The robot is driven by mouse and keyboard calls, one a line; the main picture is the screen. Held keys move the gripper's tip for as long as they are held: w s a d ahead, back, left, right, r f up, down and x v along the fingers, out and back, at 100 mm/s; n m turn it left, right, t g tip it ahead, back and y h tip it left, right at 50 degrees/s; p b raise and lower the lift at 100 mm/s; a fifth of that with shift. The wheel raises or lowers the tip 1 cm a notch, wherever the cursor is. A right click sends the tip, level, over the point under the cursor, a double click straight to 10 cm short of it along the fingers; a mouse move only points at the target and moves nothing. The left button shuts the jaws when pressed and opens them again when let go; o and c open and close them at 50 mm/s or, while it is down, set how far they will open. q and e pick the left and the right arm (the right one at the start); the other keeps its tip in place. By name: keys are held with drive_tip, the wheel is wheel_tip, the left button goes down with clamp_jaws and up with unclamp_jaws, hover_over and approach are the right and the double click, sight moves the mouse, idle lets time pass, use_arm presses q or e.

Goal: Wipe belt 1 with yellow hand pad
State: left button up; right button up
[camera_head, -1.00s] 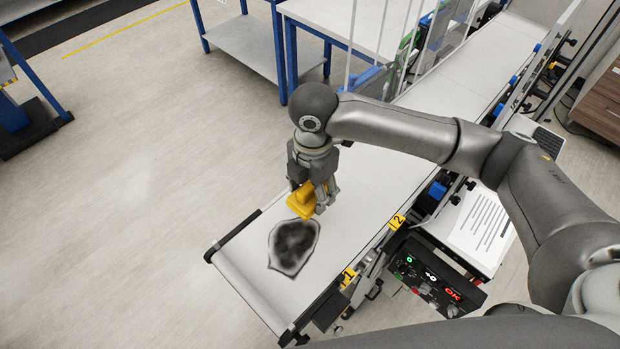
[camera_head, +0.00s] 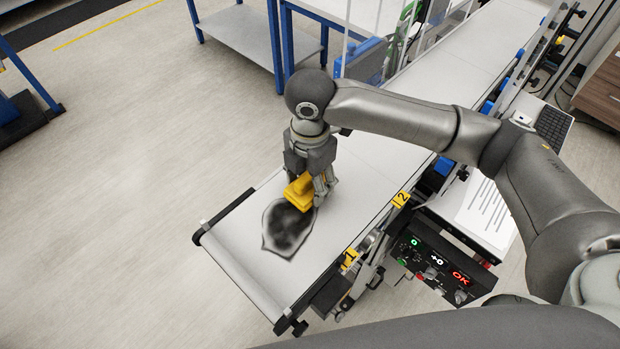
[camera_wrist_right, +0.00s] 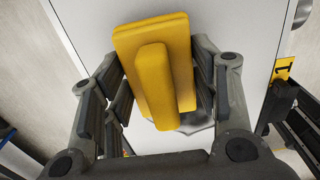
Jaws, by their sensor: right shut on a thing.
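The yellow hand pad (camera_head: 299,194) is held in my right gripper (camera_head: 311,188), low over the white belt 1 (camera_head: 240,262). In the right wrist view the pad's handle (camera_wrist_right: 157,80) sits between the two fingers of the right gripper (camera_wrist_right: 165,85). A dark, smudged stain with a grey edge (camera_head: 287,232) lies on the belt near its front end. The pad overlaps the stain's far edge in the head view. I cannot tell whether the pad touches the belt. My left gripper is not in view.
A yellow "1" tag (camera_head: 349,259) and a "2" tag (camera_head: 401,199) mark the belt's right side. A control box with lit displays (camera_head: 437,263) stands beside it. A blue-legged table (camera_head: 240,32) stands behind.

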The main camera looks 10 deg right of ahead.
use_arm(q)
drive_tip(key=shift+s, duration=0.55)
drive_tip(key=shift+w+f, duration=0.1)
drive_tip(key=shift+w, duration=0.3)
use_arm(e)
drive_tip(key=shift+f, duration=0.35)
use_arm(q)
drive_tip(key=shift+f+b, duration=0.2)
drive_tip(key=shift+b, duration=0.1)
use_arm(e)
drive_tip(key=shift+f, duration=0.65)
